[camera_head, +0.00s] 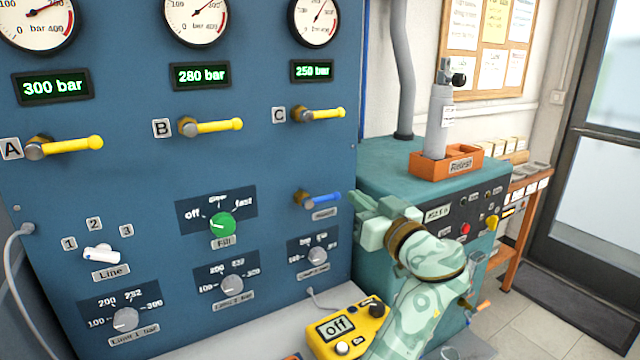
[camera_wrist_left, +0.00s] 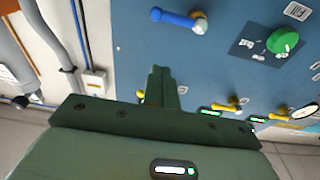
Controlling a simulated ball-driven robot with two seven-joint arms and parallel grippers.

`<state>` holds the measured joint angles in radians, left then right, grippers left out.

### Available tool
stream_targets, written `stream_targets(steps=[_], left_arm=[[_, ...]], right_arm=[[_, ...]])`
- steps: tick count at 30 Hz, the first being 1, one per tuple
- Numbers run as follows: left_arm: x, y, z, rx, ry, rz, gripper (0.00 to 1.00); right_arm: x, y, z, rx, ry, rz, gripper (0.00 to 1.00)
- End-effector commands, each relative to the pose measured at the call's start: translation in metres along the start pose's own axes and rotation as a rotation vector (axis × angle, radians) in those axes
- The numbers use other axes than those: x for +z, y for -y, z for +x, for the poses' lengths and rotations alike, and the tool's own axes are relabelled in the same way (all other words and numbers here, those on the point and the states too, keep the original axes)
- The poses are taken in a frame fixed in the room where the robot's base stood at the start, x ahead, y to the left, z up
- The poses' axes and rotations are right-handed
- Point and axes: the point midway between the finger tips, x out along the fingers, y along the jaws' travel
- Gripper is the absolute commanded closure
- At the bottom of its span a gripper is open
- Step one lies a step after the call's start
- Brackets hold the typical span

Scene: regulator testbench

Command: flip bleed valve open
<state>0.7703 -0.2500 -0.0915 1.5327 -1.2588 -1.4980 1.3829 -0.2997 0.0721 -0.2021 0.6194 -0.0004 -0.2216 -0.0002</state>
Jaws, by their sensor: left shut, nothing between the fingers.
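The bleed valve appears to be the blue lever (camera_head: 322,198) low on the right of the blue panel; its small label is too blurred to read. The lever lies roughly level, its free end pointing right from a metal pivot. It also shows at the top of the left wrist view (camera_wrist_left: 178,18). My left gripper (camera_head: 355,199) is shut and empty, just right of the lever's free end in the head view. In the left wrist view its closed fingers (camera_wrist_left: 160,72) are apart from the lever. My right gripper is not in view.
Yellow levers A (camera_head: 70,146), B (camera_head: 215,126) and C (camera_head: 320,114) sit above on the panel. The green fill knob (camera_head: 222,224) is left of the blue lever. A yellow handheld device (camera_head: 345,332) lies below. A teal cabinet (camera_head: 385,178) stands right of the panel.

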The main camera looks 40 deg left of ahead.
Motion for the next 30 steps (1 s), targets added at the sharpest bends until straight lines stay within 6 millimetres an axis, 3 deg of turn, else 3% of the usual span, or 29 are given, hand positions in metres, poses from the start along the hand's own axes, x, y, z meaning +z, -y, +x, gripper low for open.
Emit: stream_targets(steps=[14,20,28,30], left_arm=[[-0.004,0.003,0.005,-0.014,-0.006,-0.012,1.00],[-0.005,0.004,0.035,-0.016,-0.007,-0.010,1.00],[-0.005,0.004,0.094,-0.015,-0.007,-0.010,1.00],[0.001,0.003,0.100,-0.012,-0.004,-0.008,1.00]], right_arm=[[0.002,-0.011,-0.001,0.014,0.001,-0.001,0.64],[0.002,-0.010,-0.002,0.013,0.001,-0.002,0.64],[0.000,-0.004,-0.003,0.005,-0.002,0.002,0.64],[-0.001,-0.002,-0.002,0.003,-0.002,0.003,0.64]])
